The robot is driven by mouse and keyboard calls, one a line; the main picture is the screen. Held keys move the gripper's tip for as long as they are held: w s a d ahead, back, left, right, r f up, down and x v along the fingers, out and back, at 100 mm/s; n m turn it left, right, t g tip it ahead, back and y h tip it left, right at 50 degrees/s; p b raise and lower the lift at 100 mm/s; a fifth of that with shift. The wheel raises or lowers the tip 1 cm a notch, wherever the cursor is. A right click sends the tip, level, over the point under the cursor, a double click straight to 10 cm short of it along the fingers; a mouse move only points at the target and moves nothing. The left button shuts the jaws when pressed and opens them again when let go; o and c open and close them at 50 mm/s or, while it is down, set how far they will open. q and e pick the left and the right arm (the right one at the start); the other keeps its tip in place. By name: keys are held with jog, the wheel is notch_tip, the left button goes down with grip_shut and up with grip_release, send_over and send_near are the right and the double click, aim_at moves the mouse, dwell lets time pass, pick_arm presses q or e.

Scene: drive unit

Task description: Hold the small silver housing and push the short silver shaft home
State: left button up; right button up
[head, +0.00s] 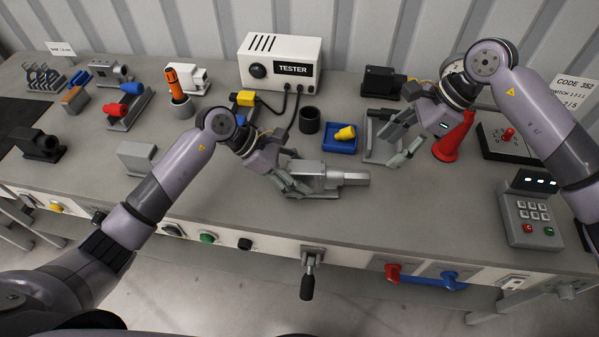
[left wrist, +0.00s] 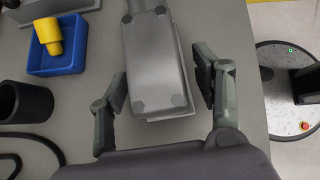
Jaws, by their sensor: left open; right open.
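The small silver housing (head: 312,172) lies on the bench in front of my left gripper (head: 283,188). The short silver shaft (head: 354,178) sticks out of its right end in the head view. In the left wrist view the housing (left wrist: 157,65) shows its flat top with bolt heads, and its near end lies between the open fingers of my left gripper (left wrist: 162,90). A gap shows at the right finger; the left finger is close to the housing's side. The shaft is mostly cut off at the top edge there. My right gripper (head: 401,136) is open and empty above the bench, right of the shaft.
A blue tray (head: 327,142) with a yellow part and a black cup (head: 309,120) stand behind the housing. A grey block (head: 137,159) lies left. The bench front right of centre is clear.

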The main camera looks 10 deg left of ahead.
pick_arm(q)
jog(key=v, duration=1.2)
